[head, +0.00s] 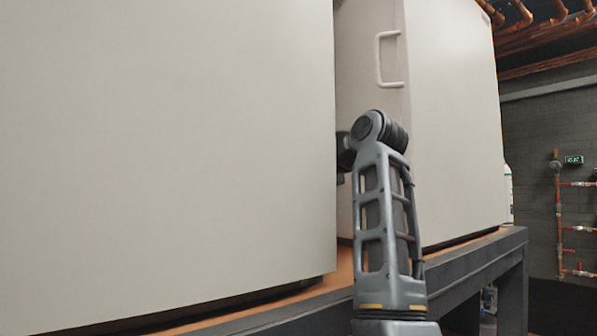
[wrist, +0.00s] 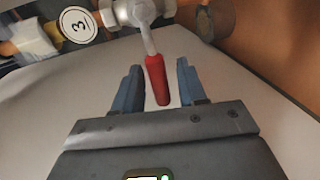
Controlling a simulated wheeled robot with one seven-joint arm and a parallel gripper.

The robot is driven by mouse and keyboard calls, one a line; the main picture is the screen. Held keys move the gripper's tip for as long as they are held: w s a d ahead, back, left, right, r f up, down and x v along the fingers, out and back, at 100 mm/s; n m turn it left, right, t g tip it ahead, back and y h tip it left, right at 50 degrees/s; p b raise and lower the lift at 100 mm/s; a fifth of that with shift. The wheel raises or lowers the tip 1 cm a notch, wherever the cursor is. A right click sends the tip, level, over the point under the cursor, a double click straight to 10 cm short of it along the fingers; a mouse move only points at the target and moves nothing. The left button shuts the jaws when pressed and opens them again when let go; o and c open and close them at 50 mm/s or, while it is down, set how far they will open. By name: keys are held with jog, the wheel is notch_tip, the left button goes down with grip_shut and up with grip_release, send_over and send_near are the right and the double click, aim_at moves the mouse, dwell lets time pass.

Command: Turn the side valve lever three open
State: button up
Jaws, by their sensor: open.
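In the wrist view, the side valve lever has a red grip (wrist: 157,80) on a pale metal stem that runs up to a whitish valve body (wrist: 133,12). A round white tag marked 3 (wrist: 78,25) is to its left. My gripper (wrist: 158,82) is open, with one blue-grey finger on each side of the red grip. A gap shows on both sides, so neither finger visibly touches it. In the head view the lever and my gripper are hidden behind the large near cabinet; only my arm shows, reaching into the gap between the cabinets.
The near cabinet (head: 170,150) and a second cabinet with a white handle (head: 455,120) stand on a bench (head: 475,262), with a narrow gap between them. Copper pipes with red-handled valves (head: 575,228) are on the far right wall. An orange-brown surface (wrist: 275,50) is close on the right.

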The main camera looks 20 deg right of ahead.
jog(key=shift+c, duration=0.2)
grip_shut()
dwell(0.4)
